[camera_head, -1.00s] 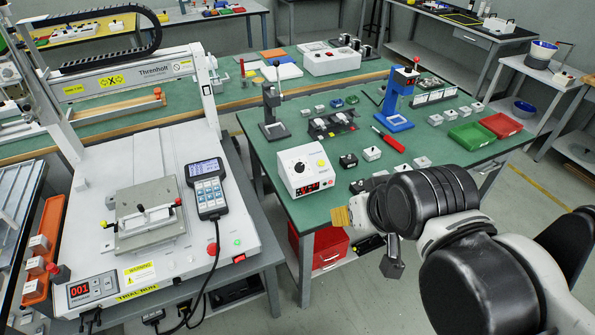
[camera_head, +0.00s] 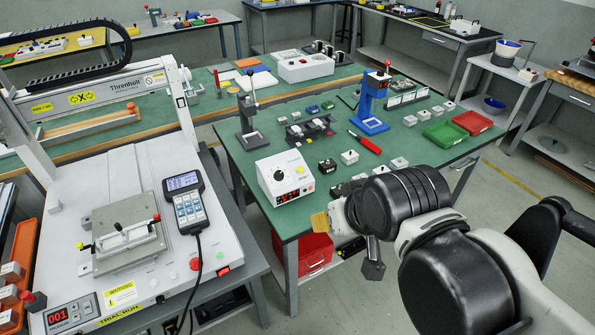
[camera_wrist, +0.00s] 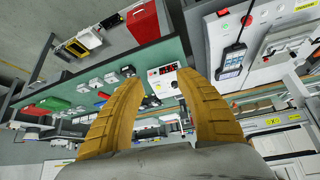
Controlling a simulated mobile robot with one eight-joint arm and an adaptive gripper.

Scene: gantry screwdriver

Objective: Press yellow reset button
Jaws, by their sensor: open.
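A white control box (camera_head: 264,182) with a black knob and a red lit display stands at the near left corner of the green table. The yellow button is too small to make out there.
A white gantry machine (camera_head: 150,255) with a handheld pendant (camera_head: 186,205) stands at left. The green table (camera_head: 330,190) carries several small fixtures, a blue press (camera_head: 371,105), and green and red trays. A red bin (camera_head: 316,252) is under its front edge.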

